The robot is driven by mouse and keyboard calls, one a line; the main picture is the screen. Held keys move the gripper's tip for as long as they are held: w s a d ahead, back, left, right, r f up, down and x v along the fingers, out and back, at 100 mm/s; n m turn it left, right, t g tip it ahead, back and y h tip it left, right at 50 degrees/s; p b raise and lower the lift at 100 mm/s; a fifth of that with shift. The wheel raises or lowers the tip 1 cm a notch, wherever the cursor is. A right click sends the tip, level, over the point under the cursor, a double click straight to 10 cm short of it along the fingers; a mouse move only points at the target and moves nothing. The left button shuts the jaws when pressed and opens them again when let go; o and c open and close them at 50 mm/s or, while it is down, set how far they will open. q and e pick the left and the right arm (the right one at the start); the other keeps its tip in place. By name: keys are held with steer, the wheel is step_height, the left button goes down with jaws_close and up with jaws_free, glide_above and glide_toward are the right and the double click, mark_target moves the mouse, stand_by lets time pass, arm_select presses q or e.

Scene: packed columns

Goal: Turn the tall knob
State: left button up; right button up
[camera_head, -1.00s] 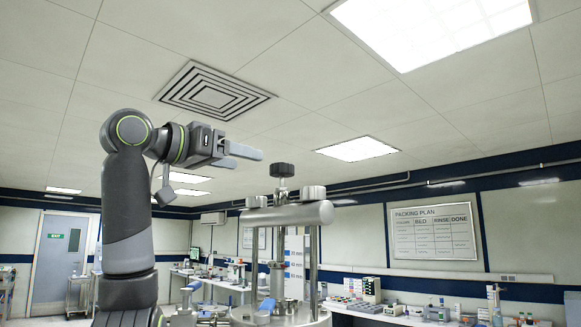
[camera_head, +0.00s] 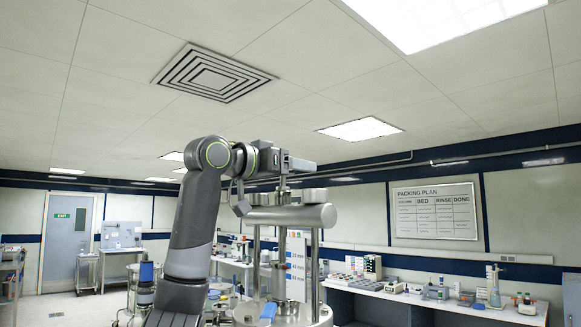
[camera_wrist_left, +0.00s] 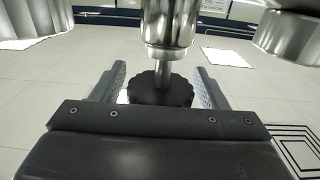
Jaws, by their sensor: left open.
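The tall knob (camera_wrist_left: 160,92) is dark with a scalloped rim and sits on a thin metal rod above a steel crossbar (camera_head: 285,216). In the left wrist view it lies between the two fingers of my left gripper (camera_wrist_left: 160,80), which are apart, with some room at each side. In the head view my left gripper (camera_head: 302,165) reaches in from the left at the top of the rod and hides most or all of the knob. My right gripper is not in view.
Two shorter metal knobs stand on the crossbar, one on the right (camera_head: 314,195) and one on the left, partly behind my arm. A bench with lab items (camera_head: 420,300) runs along the right wall.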

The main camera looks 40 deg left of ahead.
arm_select(q)
steer(key=shift+s, duration=0.1)
steer(key=shift+c, duration=0.2)
steer(key=c, duration=0.9)
steer(key=shift+a+r+n+y, duration=0.15)
steer(key=shift+n+y, duration=0.6)
steer(key=shift+y, duration=0.45)
steer(key=shift+a+f+n+y, duration=0.1)
steer(key=shift+n+y, duration=0.65)
steer(key=shift+y, duration=0.45)
steer(key=shift+c, duration=0.2)
steer(key=o, duration=1)
steer(key=shift+s, duration=0.1)
